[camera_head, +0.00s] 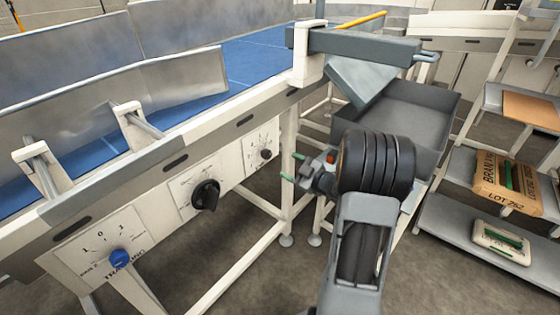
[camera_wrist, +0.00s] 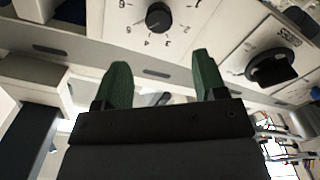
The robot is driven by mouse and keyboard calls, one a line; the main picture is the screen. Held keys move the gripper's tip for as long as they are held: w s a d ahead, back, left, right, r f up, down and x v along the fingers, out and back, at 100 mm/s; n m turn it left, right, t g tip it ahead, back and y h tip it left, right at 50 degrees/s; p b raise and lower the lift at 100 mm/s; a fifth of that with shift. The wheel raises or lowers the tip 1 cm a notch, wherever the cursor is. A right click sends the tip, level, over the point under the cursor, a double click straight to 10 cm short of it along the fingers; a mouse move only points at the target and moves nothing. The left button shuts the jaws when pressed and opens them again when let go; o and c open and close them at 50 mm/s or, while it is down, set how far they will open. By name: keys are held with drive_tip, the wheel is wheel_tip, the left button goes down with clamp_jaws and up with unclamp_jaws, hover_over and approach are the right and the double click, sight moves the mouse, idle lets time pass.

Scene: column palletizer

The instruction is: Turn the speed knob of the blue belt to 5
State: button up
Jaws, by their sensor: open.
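The blue belt (camera_head: 255,60) runs along the back of a white conveyor frame. Its small black speed knob (camera_head: 265,153) sits on a white dial plate at the right end of the side panel. In the wrist view the fingers (camera_wrist: 161,70) point up toward the dial, below the knob.
A larger black rotary switch (camera_head: 205,195) and a blue knob (camera_head: 121,258) are on the same panel to the left. A grey bin (camera_head: 400,115) stands behind my arm. Shelves (camera_head: 470,235) with a carton and a bag stand at right. Conveyor legs are below the panel.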

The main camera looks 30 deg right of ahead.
drive_tip(key=shift+v, duration=1.35)
drive_tip(key=shift+f, duration=0.1)
